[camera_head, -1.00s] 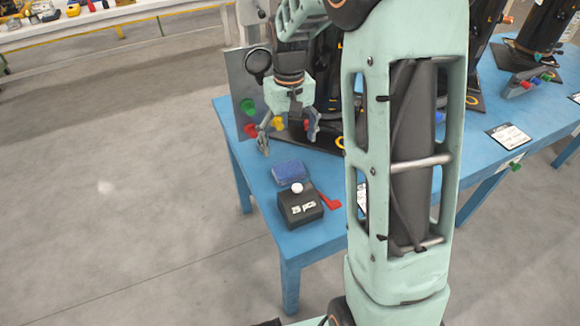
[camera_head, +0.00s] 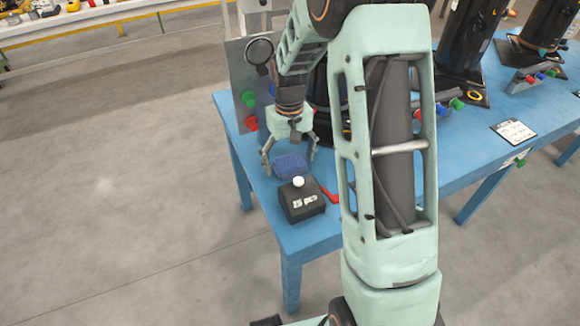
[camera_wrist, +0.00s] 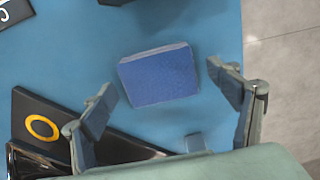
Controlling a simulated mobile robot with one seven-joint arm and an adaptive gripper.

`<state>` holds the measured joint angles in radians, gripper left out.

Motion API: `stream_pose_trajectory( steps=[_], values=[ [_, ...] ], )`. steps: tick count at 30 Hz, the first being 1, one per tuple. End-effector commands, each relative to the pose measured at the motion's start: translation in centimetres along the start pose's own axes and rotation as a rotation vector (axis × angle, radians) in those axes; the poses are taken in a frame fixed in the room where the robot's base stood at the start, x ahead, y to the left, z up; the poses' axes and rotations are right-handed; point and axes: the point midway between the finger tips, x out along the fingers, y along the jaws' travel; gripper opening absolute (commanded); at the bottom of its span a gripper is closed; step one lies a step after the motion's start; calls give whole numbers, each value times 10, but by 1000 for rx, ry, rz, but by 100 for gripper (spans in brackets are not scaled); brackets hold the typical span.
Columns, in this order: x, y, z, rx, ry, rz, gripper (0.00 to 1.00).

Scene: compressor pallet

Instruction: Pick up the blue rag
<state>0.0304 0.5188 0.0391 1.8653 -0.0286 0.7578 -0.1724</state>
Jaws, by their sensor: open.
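The blue rag (camera_head: 291,165) is a folded, block-like pad lying flat on the blue table, behind a black box. It also shows in the wrist view (camera_wrist: 158,76), slightly tilted, near the middle of the picture. My gripper (camera_head: 289,164) is open and empty, above the rag with its fingers to the left and right of it. In the wrist view my gripper (camera_wrist: 166,92) shows its two fingers spread wider than the rag, and neither visibly touches it. The exact height of the fingertips above the table is hard to tell.
The black box (camera_head: 303,207) with a white knob stands just in front of the rag, a red object (camera_head: 329,194) beside it. A dark base with a yellow ring (camera_wrist: 42,128) lies left in the wrist view. An upright panel (camera_head: 243,88) stands behind. The blue table (camera_head: 320,238) ends close to the left.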

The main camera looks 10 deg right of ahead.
Motion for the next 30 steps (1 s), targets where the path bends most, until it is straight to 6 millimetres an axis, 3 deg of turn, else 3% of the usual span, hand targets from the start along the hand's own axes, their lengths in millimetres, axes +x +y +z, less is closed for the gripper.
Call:
stream_pose_trajectory(
  steps=[2, 12, 23, 30],
  values=[
    [0, 0, 0, 0, 0, 0, 79],
    [-1, 0, 0, 0, 0, 0, 41],
    [-6, 0, 0, 0, 1, 0, 40],
    [-38, 3, 0, 3, 3, 1, 40]
  ],
)
